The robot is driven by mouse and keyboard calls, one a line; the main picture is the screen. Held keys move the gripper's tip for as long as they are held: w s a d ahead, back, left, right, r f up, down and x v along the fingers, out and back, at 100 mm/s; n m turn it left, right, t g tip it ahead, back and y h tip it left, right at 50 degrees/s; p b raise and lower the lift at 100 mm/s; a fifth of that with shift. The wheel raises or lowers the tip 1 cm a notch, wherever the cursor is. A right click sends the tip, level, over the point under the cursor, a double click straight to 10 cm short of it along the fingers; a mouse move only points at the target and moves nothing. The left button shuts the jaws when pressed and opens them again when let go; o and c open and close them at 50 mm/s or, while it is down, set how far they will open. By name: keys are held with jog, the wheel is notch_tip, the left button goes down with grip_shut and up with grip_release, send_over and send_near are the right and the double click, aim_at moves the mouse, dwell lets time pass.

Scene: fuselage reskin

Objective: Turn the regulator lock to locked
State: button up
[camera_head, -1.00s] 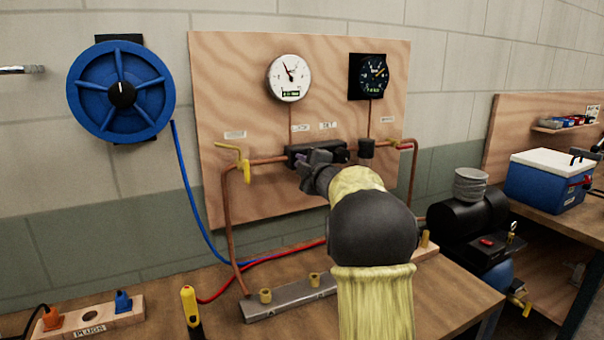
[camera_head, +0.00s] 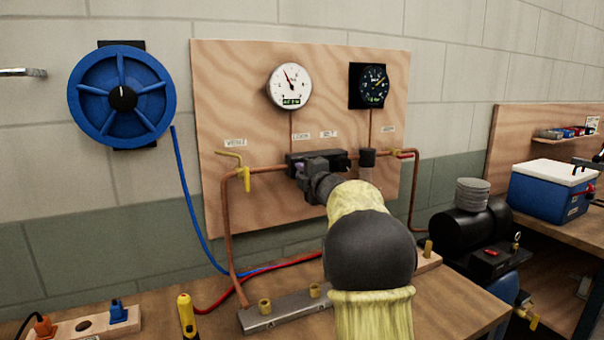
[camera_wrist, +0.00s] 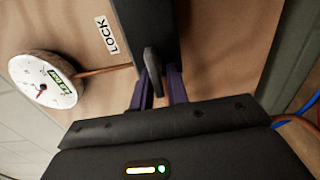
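The regulator (camera_head: 305,157) is a dark block on the copper pipe of the plywood panel. The lock lever (camera_wrist: 152,68), a thin dark tab beside the LOCK label (camera_wrist: 107,35), stands out from the dark block in the wrist view. My gripper (camera_wrist: 159,84) is at the lever, with one purple finger on each side of it. The fingers are partly open, and a narrow gap shows between the lever and the right finger. In the head view my gripper (camera_head: 308,170) covers the lever and part of the block.
A white gauge (camera_head: 289,87) and a black gauge (camera_head: 374,84) hang above the regulator. A yellow-handled valve (camera_head: 243,177) is at its left, a red-handled valve (camera_head: 403,155) at its right. A blue hose reel (camera_head: 122,95) hangs further left. A metal manifold (camera_head: 290,308) lies on the bench below.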

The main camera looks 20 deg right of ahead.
jog(key=shift+o, duration=1.1)
jog(key=shift+s, duration=0.1)
jog(key=s+b, duration=0.1)
jog(key=s, duration=1.6)
jog(key=shift+d+b, duration=0.25)
jog(key=shift+b, duration=0.1)
